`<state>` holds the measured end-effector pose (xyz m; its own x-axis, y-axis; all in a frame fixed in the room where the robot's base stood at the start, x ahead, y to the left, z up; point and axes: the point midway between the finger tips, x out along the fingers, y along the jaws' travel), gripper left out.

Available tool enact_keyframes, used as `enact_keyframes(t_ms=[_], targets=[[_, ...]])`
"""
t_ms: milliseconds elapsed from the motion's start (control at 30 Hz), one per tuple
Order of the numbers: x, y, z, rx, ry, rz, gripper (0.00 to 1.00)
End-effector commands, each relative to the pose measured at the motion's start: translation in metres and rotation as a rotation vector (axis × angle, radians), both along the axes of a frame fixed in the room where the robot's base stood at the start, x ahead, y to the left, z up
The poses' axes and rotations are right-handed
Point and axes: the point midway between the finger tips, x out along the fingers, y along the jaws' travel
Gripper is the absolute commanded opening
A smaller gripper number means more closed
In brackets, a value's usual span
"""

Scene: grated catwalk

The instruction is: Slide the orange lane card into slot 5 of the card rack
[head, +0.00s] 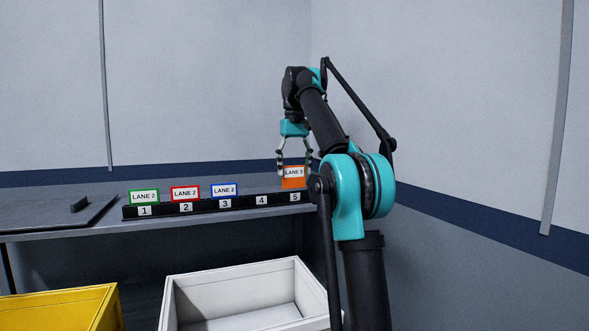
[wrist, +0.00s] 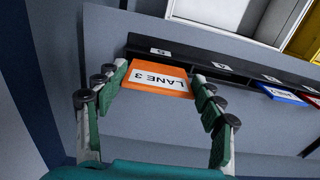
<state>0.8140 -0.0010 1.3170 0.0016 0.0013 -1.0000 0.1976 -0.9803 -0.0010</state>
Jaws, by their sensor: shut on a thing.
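The orange lane card (head: 293,182), marked LANE 3, stands upright at slot 5, the right end of the black card rack (head: 175,210). My gripper (head: 294,170) is shut on the card's two side edges, one finger on each side. In the wrist view the card (wrist: 158,88) lies between the fingertips (wrist: 160,78), with its lower edge against the rack (wrist: 185,57). I cannot tell whether that edge is seated in the slot. Slot 4 holds no card.
Green (head: 144,197), red (head: 185,193) and blue (head: 224,190) cards stand in slots 1, 2 and 3. A dark board (head: 45,215) lies on the bench at left. White (head: 240,290) and yellow (head: 65,305) bins stand below in front. Walls rise behind and right.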

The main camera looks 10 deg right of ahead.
Motion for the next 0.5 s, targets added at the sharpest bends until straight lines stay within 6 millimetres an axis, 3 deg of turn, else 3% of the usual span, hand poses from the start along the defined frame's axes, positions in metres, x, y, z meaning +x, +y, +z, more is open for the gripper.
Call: enact_keyframes(t_ms=[500], targets=[[0.0001, 0.0000, -0.0037, 0.000, 0.000, 0.000, 0.44]])
